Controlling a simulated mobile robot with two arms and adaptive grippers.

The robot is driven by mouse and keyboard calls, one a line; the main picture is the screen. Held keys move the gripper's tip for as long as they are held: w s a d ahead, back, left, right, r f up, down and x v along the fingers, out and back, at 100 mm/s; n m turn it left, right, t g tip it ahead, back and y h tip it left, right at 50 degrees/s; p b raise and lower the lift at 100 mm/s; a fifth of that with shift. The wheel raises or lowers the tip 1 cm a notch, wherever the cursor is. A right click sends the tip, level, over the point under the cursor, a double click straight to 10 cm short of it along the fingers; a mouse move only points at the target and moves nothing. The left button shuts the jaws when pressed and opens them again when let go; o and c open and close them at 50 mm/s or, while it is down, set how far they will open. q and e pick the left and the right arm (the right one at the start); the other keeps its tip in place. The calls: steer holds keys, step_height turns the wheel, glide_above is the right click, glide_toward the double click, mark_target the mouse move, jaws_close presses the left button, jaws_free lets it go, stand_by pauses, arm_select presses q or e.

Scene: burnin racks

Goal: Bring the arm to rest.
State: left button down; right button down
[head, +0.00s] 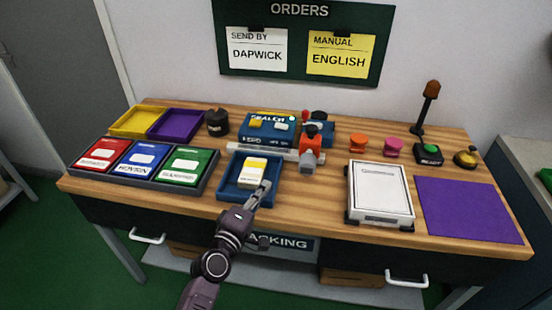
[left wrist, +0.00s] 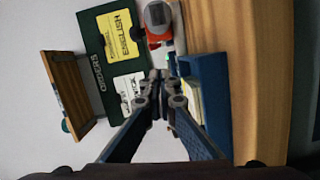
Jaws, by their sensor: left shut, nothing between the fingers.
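My left arm comes up from the front of the bench in the head view. Its gripper (head: 263,188) is shut and empty over the front right part of a blue tray (head: 232,196). A yellow and white box (head: 252,171) lies in that tray, just behind and left of the fingertips. In the left wrist view the fingers (left wrist: 160,80) come together in the middle, with the blue tray (left wrist: 215,68) beside them on the right. My right gripper is in neither view.
A rack (head: 119,187) of red, blue and green boxes stands left of the tray. A white box (head: 380,190) and a purple mat (head: 470,211) lie to the right. Bare wood (head: 310,205) shows between tray and white box.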

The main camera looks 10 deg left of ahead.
arm_select(q)
steer(key=shift+s+d, duration=0.2)
steer(key=s+d+f+m+g, duration=0.1)
steer(key=s+f+m+g, duration=0.4)
steer(key=s, duration=0.4)
steer(key=s+d+f+m+g, duration=0.1)
steer(key=s+f+m+g, duration=0.2)
steer(key=s+f+m, duration=0.4)
steer(key=s+a+m+g+y, duration=0.25)
steer(key=s+a, duration=0.25)
steer(key=s, duration=0.4)
steer(key=s+a+m+g+y, duration=0.1)
steer(key=s+a+g+y, duration=0.15)
steer(key=s+a, duration=0.5)
steer(key=s+d+f+g, duration=0.1)
steer(key=s+f, duration=0.1)
steer(key=f, duration=1.1)
steer(key=s+d+f+g, duration=0.1)
steer(key=s+f, duration=0.1)
steer(key=f, duration=1.1)
steer(key=s+a+f+g, duration=0.1)
steer(key=s+a+f, duration=0.2)
steer(key=s+f, duration=1.3)
steer(key=shift+s+a+f, duration=0.2)
steer(key=shift+s+f, duration=0.2)
steer(key=shift+s, duration=0.2)
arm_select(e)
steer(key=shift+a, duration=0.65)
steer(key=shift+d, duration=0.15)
